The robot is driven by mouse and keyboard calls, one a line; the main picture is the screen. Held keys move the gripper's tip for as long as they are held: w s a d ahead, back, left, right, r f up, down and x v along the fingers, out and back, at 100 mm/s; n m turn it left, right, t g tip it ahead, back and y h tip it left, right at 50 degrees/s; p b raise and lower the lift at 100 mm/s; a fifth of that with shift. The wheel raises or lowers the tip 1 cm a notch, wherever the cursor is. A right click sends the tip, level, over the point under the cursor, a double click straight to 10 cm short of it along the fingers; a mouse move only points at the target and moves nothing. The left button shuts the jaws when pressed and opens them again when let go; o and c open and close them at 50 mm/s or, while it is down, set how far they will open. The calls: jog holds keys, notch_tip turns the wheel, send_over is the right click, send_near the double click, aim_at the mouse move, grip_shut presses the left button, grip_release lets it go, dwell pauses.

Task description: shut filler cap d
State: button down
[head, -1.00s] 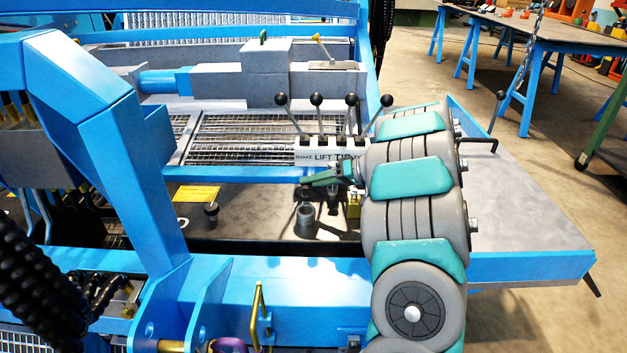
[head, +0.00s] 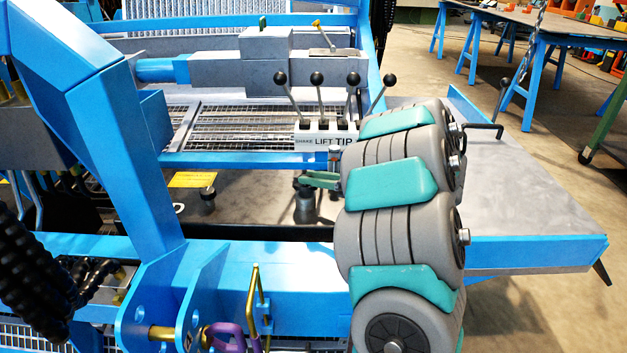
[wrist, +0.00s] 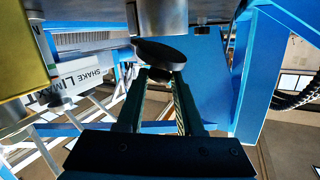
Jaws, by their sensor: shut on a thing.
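My gripper (head: 305,182) reaches left from my arm, below the lever block. In the wrist view its two fingers (wrist: 160,80) are shut on a dark round cap (wrist: 160,54). The cap shows as a flat, slightly tilted disc at the fingertips. A grey metal filler neck (wrist: 164,16) is right beside the cap in that view. In the head view the filler neck (head: 304,208) stands on the dark deck just under my fingertips. I cannot tell whether the cap touches or closes the neck. No letter is readable on it.
Black-knobbed levers stand on the block marked SHAKE LIFT TIP (head: 325,138). A blue beam (head: 290,270) runs in front, and a blue upright (head: 120,140) rises at left.

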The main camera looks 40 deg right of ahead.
jog(key=shift+s, duration=0.1)
dwell(0.3)
jog(key=c, duration=0.6)
grip_release()
jog(key=shift+f, duration=0.1)
jog(key=shift+o, duration=0.2)
jog(key=shift+r, duration=0.3)
jog(key=r, duration=0.3)
jog(key=shift+s+a+r, duration=0.1)
jog(key=shift+s+a, duration=0.05)
jog(key=shift+s, duration=0.1)
jog(key=s+a, duration=0.3)
jog(key=s, duration=0.4)
jog(key=s+a+r, duration=0.1)
jog(key=s+a, duration=0.3)
jog(key=s, duration=0.2)
jog(key=shift+s, duration=0.4)
jog(key=shift+r, duration=0.1)
